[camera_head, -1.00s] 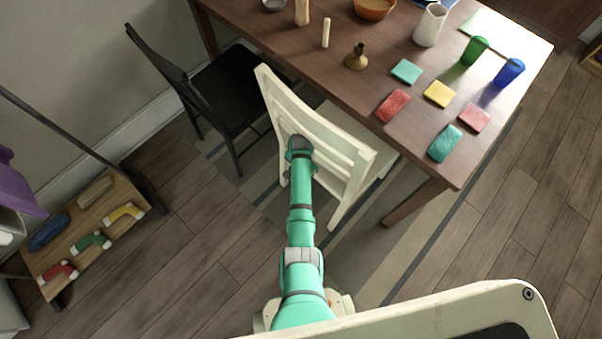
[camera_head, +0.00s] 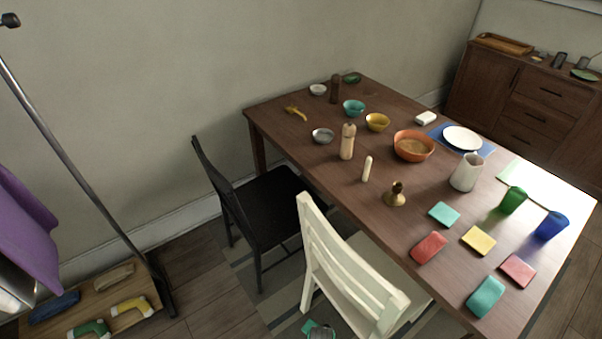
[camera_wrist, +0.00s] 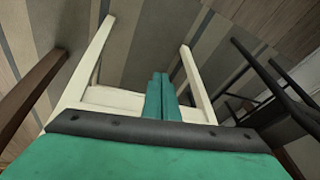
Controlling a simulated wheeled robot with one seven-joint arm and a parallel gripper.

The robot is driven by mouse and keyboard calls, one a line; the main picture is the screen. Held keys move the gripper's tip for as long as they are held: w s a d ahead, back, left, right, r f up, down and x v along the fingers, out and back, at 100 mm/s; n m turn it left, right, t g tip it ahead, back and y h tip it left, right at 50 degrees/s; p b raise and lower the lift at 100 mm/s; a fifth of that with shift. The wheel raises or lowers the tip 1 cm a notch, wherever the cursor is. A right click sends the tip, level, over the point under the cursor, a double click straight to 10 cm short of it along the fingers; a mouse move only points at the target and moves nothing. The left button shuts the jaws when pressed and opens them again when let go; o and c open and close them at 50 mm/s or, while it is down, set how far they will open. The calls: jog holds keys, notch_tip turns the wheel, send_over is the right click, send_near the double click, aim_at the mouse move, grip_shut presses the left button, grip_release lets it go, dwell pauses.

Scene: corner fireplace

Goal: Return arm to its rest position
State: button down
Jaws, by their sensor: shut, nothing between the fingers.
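My gripper (camera_wrist: 161,98) shows in the wrist view as two teal fingers pressed together with nothing between them. It points toward the white chair (camera_wrist: 112,98), whose pale seat and legs lie beyond the fingertips. I cannot tell how far apart they are. In the head view only a small teal piece of my arm shows at the bottom edge, beside the white chair (camera_head: 350,270); the rest of the arm is out of frame.
The wooden table (camera_head: 300,100) holds bowls, cups, a jug and coloured pieces. A black chair (camera_head: 262,205) stands left of the white chair. A low wooden rack (camera_head: 150,290) with coloured items is at the lower left. A sideboard (camera_head: 500,80) stands at the back right.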

jog(key=s+a+r+n+t, duration=0.4)
jog(key=s+r+t, duration=0.2)
jog(key=s+r, duration=0.8)
jog(key=s+a+r+n+t, duration=0.1)
jog(key=s+r+t, duration=0.1)
jog(key=r, duration=0.6)
jog(key=s+a+r+n+t, duration=0.1)
jog(key=s+r, duration=0.4)
jog(key=r, duration=0.4)
jog(key=s+a+r+n+t, duration=0.1)
jog(key=s+r+n+t, duration=0.1)
jog(key=r, duration=0.6)
jog(key=shift+s+a+r+t+y, duration=0.2)
jog(key=shift+s+t+y, duration=0.15)
jog(key=shift+s, duration=0.45)
